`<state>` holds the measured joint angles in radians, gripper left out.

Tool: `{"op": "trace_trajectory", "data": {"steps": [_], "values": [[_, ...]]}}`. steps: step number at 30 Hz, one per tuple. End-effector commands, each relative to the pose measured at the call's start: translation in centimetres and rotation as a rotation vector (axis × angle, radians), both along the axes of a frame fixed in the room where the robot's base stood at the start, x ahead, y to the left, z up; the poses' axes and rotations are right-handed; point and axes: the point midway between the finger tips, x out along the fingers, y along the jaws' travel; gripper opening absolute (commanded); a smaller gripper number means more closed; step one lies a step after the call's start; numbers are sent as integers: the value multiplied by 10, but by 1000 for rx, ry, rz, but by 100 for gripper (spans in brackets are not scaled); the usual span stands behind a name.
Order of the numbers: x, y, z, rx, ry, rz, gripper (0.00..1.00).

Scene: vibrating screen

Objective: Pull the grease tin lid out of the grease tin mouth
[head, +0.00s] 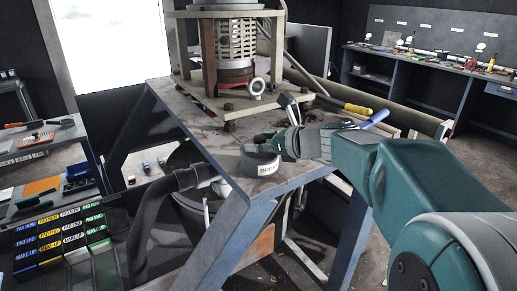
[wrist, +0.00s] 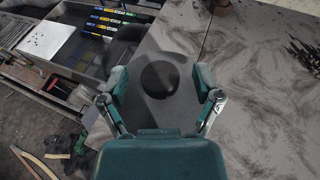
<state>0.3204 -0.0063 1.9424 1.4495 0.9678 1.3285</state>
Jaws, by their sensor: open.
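The grease tin (head: 262,166) is a short, pale grey round tin with a dark-lettered label. It stands upright near the front edge of the steel table. My gripper (head: 268,143) is right at its top, coming in from the right. In the wrist view a dark round piece (wrist: 160,77), which looks like the grease tin lid, lies between the two fingers of my gripper (wrist: 160,84). The fingers are open, with a gap on both sides of it. In the head view the fingers hide most of the lid, and how deep it sits in the mouth cannot be seen.
The steel table (head: 205,135) carries a framed machine with a spring (head: 236,42) behind the tin. A yellow-handled tool (head: 358,109) and a blue-handled tool (head: 375,118) lie behind my arm. A rack of labelled boxes (head: 70,238) stands at lower left. The tabletop left of the tin is clear.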

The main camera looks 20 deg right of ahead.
Motion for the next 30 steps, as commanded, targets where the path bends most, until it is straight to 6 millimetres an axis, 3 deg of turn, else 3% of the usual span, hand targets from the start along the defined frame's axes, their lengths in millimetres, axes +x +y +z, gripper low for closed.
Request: {"op": "trace_trajectory", "data": {"steps": [6,11,12,23,30], "values": [[1,1,0,0,0,0,82],[0,1,0,-1,-1,0,11],[0,1,0,-1,-1,0,7],[0,1,1,-1,-1,0,7],[0,1,20,-3,-5,1,7]]}}
